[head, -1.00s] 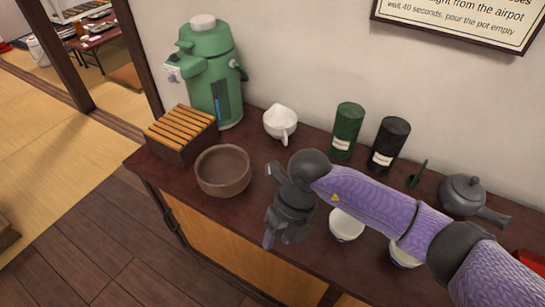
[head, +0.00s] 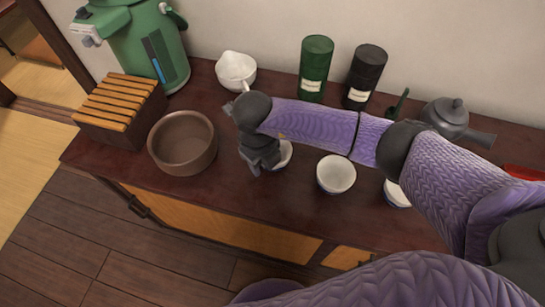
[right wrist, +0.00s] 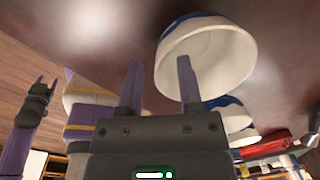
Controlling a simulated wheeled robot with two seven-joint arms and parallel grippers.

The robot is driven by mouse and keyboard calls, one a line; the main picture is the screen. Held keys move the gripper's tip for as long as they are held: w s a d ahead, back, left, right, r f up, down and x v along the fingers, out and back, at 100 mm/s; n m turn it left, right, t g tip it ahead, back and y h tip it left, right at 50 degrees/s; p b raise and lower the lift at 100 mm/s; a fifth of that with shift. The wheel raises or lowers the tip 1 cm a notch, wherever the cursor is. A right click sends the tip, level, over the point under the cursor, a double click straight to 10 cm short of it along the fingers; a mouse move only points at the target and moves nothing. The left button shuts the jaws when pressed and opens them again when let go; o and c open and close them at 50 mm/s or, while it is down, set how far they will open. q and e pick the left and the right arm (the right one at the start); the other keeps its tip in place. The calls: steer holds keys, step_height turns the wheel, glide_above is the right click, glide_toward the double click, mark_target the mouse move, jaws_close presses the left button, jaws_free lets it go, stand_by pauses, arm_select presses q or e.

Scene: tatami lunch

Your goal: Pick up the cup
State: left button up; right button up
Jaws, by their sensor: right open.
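Three white cups with blue outsides stand in a row on the dark counter. The nearest cup to my right gripper (head: 252,165) is the leftmost cup (head: 285,155), partly hidden behind it; the middle cup (head: 336,174) and right cup (head: 395,194) are farther right. In the right wrist view, the fingers of my right gripper (right wrist: 159,82) are apart with nothing between them. One finger overlaps the mouth of the near cup (right wrist: 222,60); I cannot tell whether it is inside or touching. My left gripper (right wrist: 46,84) shows small at the left, its fingers apart, away from the cups.
A brown bowl (head: 183,143) stands just left of my right gripper. Behind are a slatted box (head: 120,105), a green airpot (head: 150,50), a white spouted pitcher (head: 236,69), a green canister (head: 315,68) and a black canister (head: 364,77). A grey teapot (head: 447,115) is at right.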

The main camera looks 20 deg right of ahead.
steer(key=shift+r, duration=0.15)
steer(key=shift+c, duration=0.4)
jaws_close()
stand_by(0.8)
